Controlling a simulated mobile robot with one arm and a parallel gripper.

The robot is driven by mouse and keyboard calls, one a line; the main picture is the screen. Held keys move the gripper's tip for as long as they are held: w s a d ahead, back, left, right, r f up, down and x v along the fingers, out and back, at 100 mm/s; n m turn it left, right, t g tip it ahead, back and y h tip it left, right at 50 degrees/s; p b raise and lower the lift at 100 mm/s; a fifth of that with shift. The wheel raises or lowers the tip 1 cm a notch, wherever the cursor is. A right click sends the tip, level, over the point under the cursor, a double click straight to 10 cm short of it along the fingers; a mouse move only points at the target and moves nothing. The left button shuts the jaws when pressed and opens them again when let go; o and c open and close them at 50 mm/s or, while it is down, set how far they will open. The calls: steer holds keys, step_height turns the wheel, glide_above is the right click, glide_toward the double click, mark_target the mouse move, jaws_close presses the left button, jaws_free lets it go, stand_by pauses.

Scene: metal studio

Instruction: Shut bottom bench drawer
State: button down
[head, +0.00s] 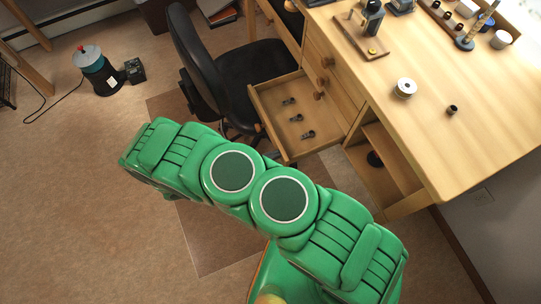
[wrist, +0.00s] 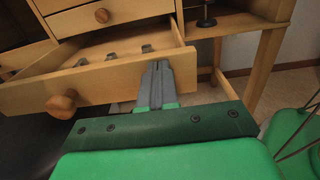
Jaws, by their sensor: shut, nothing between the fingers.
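The bottom bench drawer (head: 275,101) is pulled out of the wooden bench in the head view, with several small dark items lying inside. In the wrist view its wooden front panel (wrist: 110,80) with a round knob (wrist: 62,104) faces me, and the drawer is open. My gripper (wrist: 157,68) is shut and empty, its fingertips over the right part of the drawer front, to the right of the knob. I cannot tell whether they touch the panel. In the head view my green arm hides the gripper.
The bench top (head: 455,120) bears a spool (head: 404,88) and tools. A closed drawer (wrist: 120,13) sits above the open one. An open shelf (head: 392,160) is on its right. A black office chair (head: 205,75) stands close on the left. A canister (head: 97,72) stands farther left on open floor.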

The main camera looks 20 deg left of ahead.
mark_target(295, 151)
steer(key=x, duration=2.3)
steer(key=shift+w+d, duration=0.25)
steer(key=shift+d, duration=0.05)
steer(key=v, duration=1.4)
steer(key=shift+s+a, duration=0.25)
